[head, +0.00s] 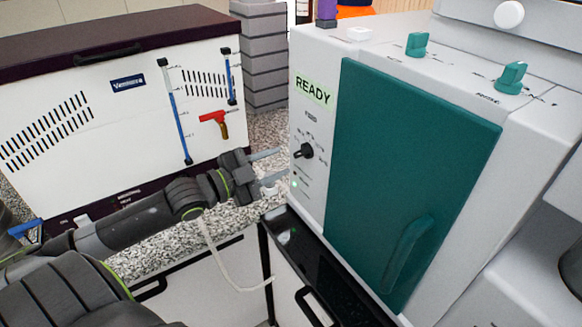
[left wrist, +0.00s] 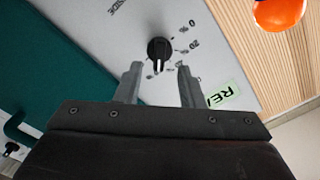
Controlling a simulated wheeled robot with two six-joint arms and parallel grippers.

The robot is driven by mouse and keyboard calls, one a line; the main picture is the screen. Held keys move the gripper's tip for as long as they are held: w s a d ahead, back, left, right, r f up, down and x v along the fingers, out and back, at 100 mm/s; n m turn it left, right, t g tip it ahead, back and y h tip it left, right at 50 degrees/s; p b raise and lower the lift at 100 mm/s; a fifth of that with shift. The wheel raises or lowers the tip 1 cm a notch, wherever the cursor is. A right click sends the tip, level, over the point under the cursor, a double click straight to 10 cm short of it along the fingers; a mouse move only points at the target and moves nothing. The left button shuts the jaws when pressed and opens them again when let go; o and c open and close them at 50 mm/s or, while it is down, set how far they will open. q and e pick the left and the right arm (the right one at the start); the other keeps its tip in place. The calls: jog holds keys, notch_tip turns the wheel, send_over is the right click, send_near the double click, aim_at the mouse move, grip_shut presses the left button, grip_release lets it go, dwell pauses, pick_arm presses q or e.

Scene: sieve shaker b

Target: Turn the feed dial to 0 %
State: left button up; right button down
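The feed dial is a small black knob (head: 304,151) on the white front panel of the machine, below the READY display. In the left wrist view the dial (left wrist: 159,48) shows its raised grip pointing toward my gripper, away from the 0 and 20 marks at its upper right. My left gripper (head: 283,165) is open in front of the panel, with its fingers pointing at the dial. In the left wrist view its two fingertips (left wrist: 160,68) stand apart on either side of the grip's end; contact cannot be told. My right gripper is not in view.
A teal door (head: 415,160) with a handle fills the machine's front right of the dial. Teal knobs (head: 416,45) sit on top. A black ledge (head: 315,265) lies below the panel.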

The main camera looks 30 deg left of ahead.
aim_at(297, 155)
pick_arm(q)
jog(key=b+x, duration=0.1)
jog(key=x, duration=0.2)
jog(key=shift+b+x, duration=0.3)
jog(key=shift+x, duration=0.55)
grip_shut()
